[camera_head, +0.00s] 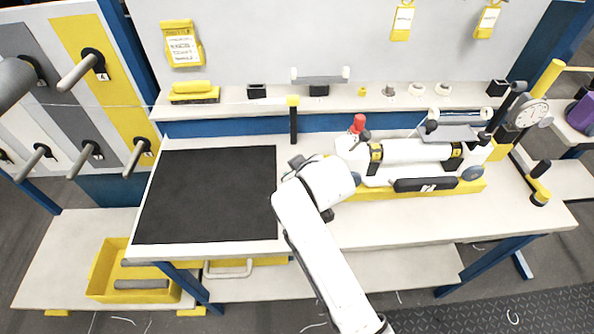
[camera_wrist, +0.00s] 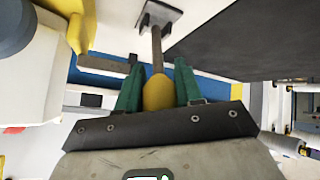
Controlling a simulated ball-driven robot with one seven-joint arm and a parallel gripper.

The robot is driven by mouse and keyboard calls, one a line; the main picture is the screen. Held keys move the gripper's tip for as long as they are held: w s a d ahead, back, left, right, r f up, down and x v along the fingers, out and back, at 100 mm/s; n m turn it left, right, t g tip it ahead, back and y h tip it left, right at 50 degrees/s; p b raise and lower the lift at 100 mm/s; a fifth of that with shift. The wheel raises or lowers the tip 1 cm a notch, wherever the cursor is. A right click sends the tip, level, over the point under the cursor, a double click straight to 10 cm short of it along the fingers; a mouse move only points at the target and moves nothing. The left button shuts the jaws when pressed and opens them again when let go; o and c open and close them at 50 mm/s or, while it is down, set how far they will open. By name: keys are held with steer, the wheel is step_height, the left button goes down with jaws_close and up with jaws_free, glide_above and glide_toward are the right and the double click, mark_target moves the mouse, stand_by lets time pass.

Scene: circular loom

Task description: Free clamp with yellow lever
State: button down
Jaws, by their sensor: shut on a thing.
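In the wrist view my gripper (camera_wrist: 158,70) has its two green fingers on either side of a yellow lever knob (camera_wrist: 158,93) and is shut on it. A thin dark rod runs from the knob to a dark clamp plate (camera_wrist: 160,16) on a pale surface. In the head view my white arm reaches over the bench beside the black mat (camera_head: 208,195). My fingers and the held lever are hidden behind the arm there.
A white roller (camera_head: 415,150) on a yellow-based fixture stands right of my arm. A black post with a yellow top (camera_head: 293,122) stands behind it. A yellow bin (camera_head: 108,272) sits on the lower shelf at left. The mat is clear.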

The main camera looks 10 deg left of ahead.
steer(key=shift+s+f, duration=0.1)
steer(key=shift+f, duration=0.05)
steer(key=c, duration=0.8)
jaws_free()
steer(key=shift+d, duration=0.1)
steer(key=shift+r, duration=0.25)
